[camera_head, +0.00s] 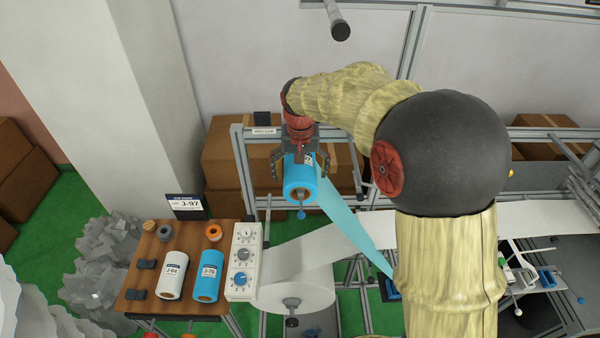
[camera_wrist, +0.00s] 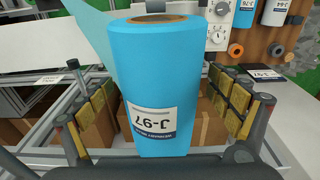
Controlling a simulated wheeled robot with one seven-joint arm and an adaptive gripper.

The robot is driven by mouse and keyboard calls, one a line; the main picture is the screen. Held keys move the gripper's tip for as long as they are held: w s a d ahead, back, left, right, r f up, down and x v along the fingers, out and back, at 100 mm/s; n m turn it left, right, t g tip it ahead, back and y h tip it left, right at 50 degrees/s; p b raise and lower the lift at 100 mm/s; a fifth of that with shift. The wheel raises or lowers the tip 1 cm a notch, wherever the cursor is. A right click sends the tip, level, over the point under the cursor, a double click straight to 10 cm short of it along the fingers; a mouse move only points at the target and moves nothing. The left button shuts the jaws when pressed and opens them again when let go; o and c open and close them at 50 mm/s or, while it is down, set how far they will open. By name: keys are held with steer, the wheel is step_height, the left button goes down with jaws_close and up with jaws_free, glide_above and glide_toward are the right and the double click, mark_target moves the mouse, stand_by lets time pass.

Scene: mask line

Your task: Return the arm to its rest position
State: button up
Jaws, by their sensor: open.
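My gripper (camera_head: 299,165) is at the machine frame in the head view, around a blue roll (camera_head: 301,185). Its fingers stand open to either side of the roll. In the wrist view the blue roll (camera_wrist: 155,85) fills the middle, with a label reading J-97. The open fingers of my gripper (camera_wrist: 172,120) show left and right of it, with visible gaps. A light blue web (camera_head: 348,218) runs from the roll down to the right. My arm is bent, reaching over from the right side of the head view; the roll's far side is hidden.
A wooden board (camera_head: 190,235) at left holds a white roll (camera_head: 171,280) and another blue roll (camera_head: 209,278). A dial panel (camera_head: 243,262) stands beside it. A large white roll (camera_head: 297,285) is below the blue roll. Cardboard boxes (camera_head: 228,140) and grey frame bars stand behind my gripper.

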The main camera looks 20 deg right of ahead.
mark_target(300, 166)
steer(key=r, duration=0.7)
steer(key=shift+s+a+r, duration=0.15)
steer(key=shift+s+r, duration=0.05)
steer(key=shift+s, duration=0.2)
steer(key=s+a+f+n+t+b, duration=0.2)
steer(key=s+f+n+t+b, duration=0.1)
steer(key=s+f+b, duration=2.1)
steer(key=s+t+b, duration=0.1)
steer(key=s+b, duration=0.2)
steer(key=s, duration=0.1)
steer(key=shift+s+f+n+b, duration=0.25)
steer(key=shift+f+n+b, duration=0.05)
steer(key=shift+f+b, duration=0.1)
steer(key=shift+c, duration=1.2)
